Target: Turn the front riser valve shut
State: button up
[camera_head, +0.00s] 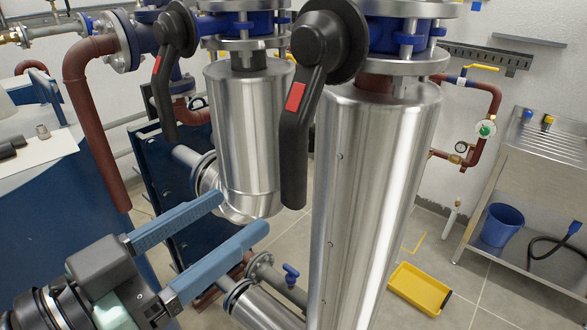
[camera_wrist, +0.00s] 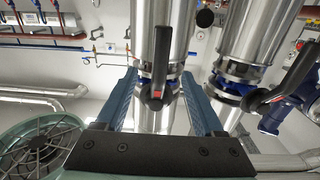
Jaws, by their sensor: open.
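The front riser (camera_head: 375,190) is the large upright steel pipe at right in the head view. Its valve has a black lever (camera_head: 293,140) with a red patch, hanging down from a round hub at the top left. My gripper (camera_head: 240,216) is open and empty, to the left of and slightly below the lever's lower end, apart from it. In the wrist view, which looks turned over, that lever (camera_wrist: 158,88) shows between my two blue fingers (camera_wrist: 159,76), beyond them. No contact shows.
A second riser (camera_head: 243,135) stands behind, with its own black lever (camera_head: 166,90) hanging down. A brown pipe (camera_head: 90,120) and blue bench (camera_head: 45,220) are at left. A yellow tray (camera_head: 420,289) lies on the floor at right, near a steel sink table (camera_head: 535,175).

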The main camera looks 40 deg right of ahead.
aim_at(287, 176)
jog(key=d, duration=0.3)
jog(key=d+p, duration=0.1)
jog(key=d, duration=0.2)
jog(key=d+p, duration=0.1)
jog(key=d, duration=0.3)
jog(key=shift+w+r, duration=0.1)
jog(key=shift+w, duration=0.3)
jog(key=shift+w+d+p, duration=0.1)
jog(key=shift+d+p, duration=0.2)
jog(key=shift+d, duration=0.3)
grip_shut()
